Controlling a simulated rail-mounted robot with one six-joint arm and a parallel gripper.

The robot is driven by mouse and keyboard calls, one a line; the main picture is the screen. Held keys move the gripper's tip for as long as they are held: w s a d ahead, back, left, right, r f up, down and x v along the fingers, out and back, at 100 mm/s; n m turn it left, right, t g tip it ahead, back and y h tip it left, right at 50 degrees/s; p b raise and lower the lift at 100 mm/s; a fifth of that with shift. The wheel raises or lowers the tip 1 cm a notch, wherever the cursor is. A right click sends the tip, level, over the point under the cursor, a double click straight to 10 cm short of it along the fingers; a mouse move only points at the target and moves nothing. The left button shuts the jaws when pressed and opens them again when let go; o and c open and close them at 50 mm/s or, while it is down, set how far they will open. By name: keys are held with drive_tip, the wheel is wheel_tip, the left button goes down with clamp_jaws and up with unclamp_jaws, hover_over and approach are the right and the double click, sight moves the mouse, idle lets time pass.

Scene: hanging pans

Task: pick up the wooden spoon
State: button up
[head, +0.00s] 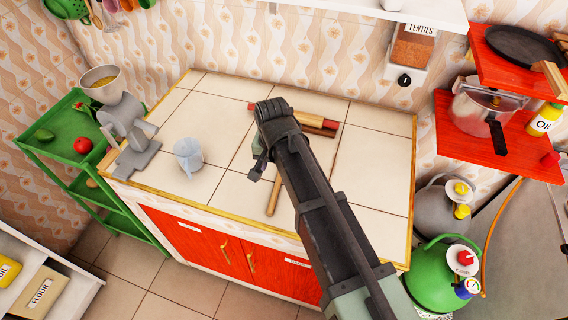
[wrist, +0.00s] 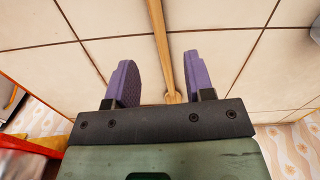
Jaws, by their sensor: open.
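The wooden spoon (head: 273,196) lies on the tiled counter, and only part of its long thin handle shows in the head view, below my gripper. My arm hides the rest there. In the wrist view the spoon (wrist: 160,45) runs from the top edge down to between my fingers. My gripper (wrist: 157,64) is open, with a purple finger on each side of the handle and space between. The gripper also shows in the head view (head: 258,166), over the counter. I cannot tell its height above the spoon.
A rolling pin (head: 320,120) with red handles lies behind my gripper. A clear measuring jug (head: 189,156) and a grey grinder (head: 128,130) stand on the counter's left side. Red shelves (head: 470,125) with pans are at right. The counter's right side is largely clear.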

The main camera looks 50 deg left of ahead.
wheel_tip(320, 180, down, 10)
drive_tip(key=b, duration=0.8)
drive_tip(key=shift+w+d, duration=0.1)
drive_tip(key=shift+r, duration=0.25)
drive_tip(key=shift+c, duration=0.3)
clamp_jaws()
drive_tip(key=shift+r, duration=0.1)
wheel_tip(320, 180, up, 20)
drive_tip(key=p, duration=2)
drive_tip(key=b, duration=0.5)
hover_over(277, 186)
wheel_tip(277, 186, down, 5)
